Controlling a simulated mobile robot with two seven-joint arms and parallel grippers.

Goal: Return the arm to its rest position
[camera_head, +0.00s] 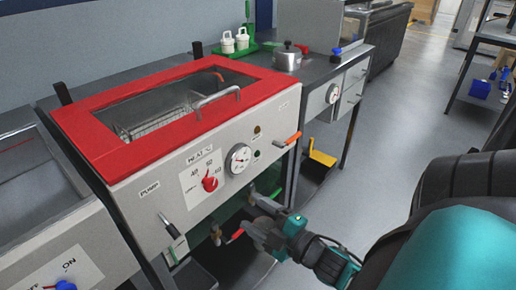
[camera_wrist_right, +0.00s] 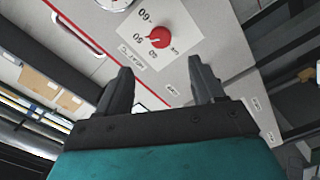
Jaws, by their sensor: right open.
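My right arm reaches in from the right in the head view. Its gripper (camera_head: 252,214) is low in front of the grey machine with the red top rim (camera_head: 110,150). In the right wrist view the gripper (camera_wrist_right: 160,72) has its two dark fingers spread apart, with nothing between them. The machine's red heat knob (camera_head: 210,184) is above and left of the gripper in the head view. The knob also shows just beyond the fingertips in the right wrist view (camera_wrist_right: 159,38). I cannot tell whether the fingers touch the machine. My left gripper is not in view.
The front panel carries a round gauge (camera_head: 238,158) and an orange-tipped lever (camera_head: 293,138). A lidded metal pot (camera_head: 287,58) and a green tray with white bottles (camera_head: 235,43) are on the bench behind. A yellow object (camera_head: 321,157) is below the bench. Open floor (camera_head: 395,110) lies to the right.

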